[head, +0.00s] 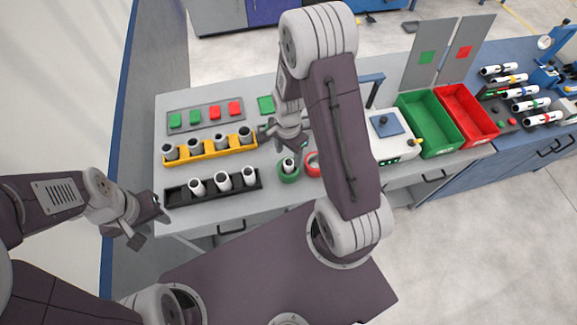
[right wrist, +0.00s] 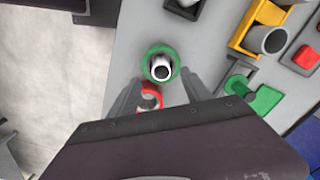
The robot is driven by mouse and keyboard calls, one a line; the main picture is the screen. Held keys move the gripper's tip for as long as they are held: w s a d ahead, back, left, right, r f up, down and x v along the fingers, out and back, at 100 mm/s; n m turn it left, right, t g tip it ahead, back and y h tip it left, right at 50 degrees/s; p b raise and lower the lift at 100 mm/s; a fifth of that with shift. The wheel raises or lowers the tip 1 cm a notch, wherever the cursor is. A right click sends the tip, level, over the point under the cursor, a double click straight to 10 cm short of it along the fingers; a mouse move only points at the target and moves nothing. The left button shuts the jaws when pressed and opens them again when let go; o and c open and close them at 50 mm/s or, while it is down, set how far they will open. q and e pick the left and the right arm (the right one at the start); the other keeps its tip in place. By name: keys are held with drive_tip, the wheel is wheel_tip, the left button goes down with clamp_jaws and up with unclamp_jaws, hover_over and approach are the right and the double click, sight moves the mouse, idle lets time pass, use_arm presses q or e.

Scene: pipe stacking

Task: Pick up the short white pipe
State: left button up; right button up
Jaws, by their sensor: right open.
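A short white pipe (head: 289,163) stands upright inside a green ring (head: 289,177) on the grey table. It also shows in the right wrist view, with its open dark top (right wrist: 161,72) inside the green ring (right wrist: 161,50). My right gripper (head: 286,146) is open and empty above the ring. In the right wrist view its fingers (right wrist: 160,82) are apart on either side, pointing towards the ring. Several more white pipes (head: 223,182) stand in a black rack (head: 240,188) at the left. My left gripper (head: 149,221) is open and empty, off the table's left front corner.
A red ring (head: 313,158) sits right beside the green ring. A yellow rack (head: 210,153) holds grey pipes behind the black rack. A white machine (head: 394,147), a green bin (head: 428,125) and a red bin (head: 466,113) stand to the right. The table front is mostly clear.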

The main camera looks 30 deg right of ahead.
sight(288, 161)
wheel_tip(288, 161, down, 4)
drive_tip(key=shift+d+p, duration=0.15)
drive_tip(key=shift+p, duration=0.15)
drive_tip(key=shift+w+f, duration=0.2)
drive_tip(key=shift+f, duration=0.05)
clamp_jaws()
drive_tip(key=shift+r, duration=0.1)
drive_tip(key=shift+r, duration=0.3)
wheel_tip(288, 161, up, 3)
drive_tip(key=shift+f+b, duration=0.1)
drive_tip(key=shift+b, duration=0.25)
drive_tip(key=s+d+r, duration=0.5)
drive_tip(key=s+r, duration=0.2)
drive_tip(key=s, duration=0.3)
drive_tip(key=shift+s+d+r+b, duration=0.2)
drive_tip(key=shift+s+r+b, duration=0.05)
drive_tip(key=shift+b, duration=0.2)
